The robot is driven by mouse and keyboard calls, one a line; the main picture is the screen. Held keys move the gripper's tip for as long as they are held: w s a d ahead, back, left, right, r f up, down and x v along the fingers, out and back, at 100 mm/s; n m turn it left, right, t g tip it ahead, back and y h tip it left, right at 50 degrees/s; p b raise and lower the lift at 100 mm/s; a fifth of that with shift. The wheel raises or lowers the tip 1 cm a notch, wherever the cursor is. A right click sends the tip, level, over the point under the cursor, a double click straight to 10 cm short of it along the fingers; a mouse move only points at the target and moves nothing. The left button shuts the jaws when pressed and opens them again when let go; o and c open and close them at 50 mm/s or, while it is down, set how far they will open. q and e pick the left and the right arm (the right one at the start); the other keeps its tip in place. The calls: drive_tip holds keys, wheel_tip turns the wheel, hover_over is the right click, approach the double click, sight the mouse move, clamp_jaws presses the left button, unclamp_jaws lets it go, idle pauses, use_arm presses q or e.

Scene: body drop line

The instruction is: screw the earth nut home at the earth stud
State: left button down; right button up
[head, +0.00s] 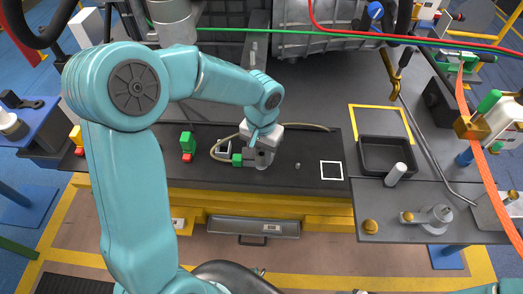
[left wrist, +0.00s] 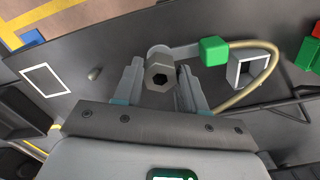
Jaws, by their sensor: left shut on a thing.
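My left gripper (head: 262,160) is low over the dark bench panel. In the left wrist view, my left gripper (left wrist: 160,88) has its fingers on both sides of a grey hex nut (left wrist: 160,72) with a dark hole in its middle. A flat grey lug (left wrist: 188,51) runs from a green block (left wrist: 213,51) to just behind the nut. The green block also shows in the head view (head: 237,160), left of the gripper, with a beige cable (head: 222,142). No stud shows under the nut; that spot is hidden. My right gripper is not in view.
A small grey peg (head: 297,165) stands right of the gripper, near a white square outline (head: 331,171). A black tray (head: 387,155) is at right. Green and red blocks (head: 188,147) stand at left.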

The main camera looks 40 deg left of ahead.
use_arm(q)
drive_tip(key=shift+f+b, duration=0.55)
drive_tip(key=shift+f, duration=0.15)
drive_tip(key=c, duration=0.9)
unclamp_jaws()
